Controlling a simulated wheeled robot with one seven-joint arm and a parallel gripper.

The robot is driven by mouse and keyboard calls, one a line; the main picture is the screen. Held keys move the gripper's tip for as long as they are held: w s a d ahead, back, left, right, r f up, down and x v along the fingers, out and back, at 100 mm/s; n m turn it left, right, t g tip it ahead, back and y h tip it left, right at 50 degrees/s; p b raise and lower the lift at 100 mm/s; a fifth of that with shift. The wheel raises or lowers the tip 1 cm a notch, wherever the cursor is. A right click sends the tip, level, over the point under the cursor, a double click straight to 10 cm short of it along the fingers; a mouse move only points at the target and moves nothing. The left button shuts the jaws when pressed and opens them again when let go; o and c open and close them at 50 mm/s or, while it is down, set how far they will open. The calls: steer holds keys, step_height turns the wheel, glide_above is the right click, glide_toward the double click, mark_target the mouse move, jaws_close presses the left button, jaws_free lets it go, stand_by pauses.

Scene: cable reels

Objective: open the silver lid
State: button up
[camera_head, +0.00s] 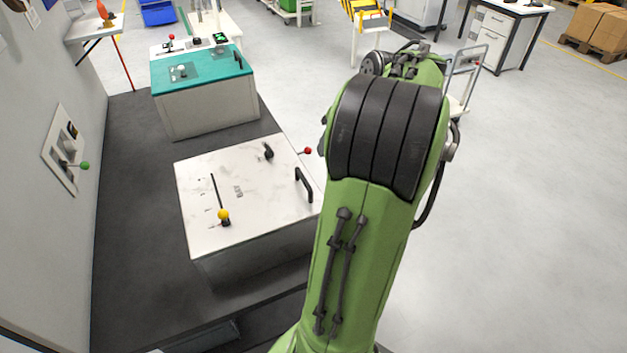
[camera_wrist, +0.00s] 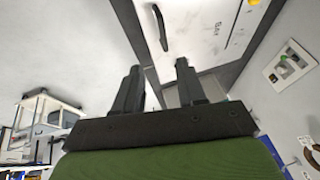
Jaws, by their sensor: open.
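The silver lid (camera_head: 262,195) is a pale, scuffed panel lying flat and shut on a box. A black bar handle (camera_head: 304,185) stands near its right edge. The lid also shows at the top of the wrist view (camera_wrist: 205,22), with the handle (camera_wrist: 160,27) beyond the fingers. My gripper (camera_wrist: 158,66) is open and empty, its two dark fingers apart. It points toward the lid and looks clear of the handle. In the head view my green arm hides the gripper.
A yellow-knobbed slider (camera_head: 223,215) and a black knob (camera_head: 268,150) sit on the lid. A red-balled lever (camera_head: 307,151) sticks out behind it. A teal-topped box (camera_head: 215,82) stands farther back. A green-knobbed wall panel (camera_head: 66,155) is at left.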

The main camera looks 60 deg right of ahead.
mark_target(306, 181)
steer(key=b+x, duration=0.3)
steer(key=x, duration=1.3)
steer(key=shift+w+a+r, duration=0.1)
steer(key=shift+w+r, duration=0.05)
steer(key=shift+c, duration=0.3)
jaws_close()
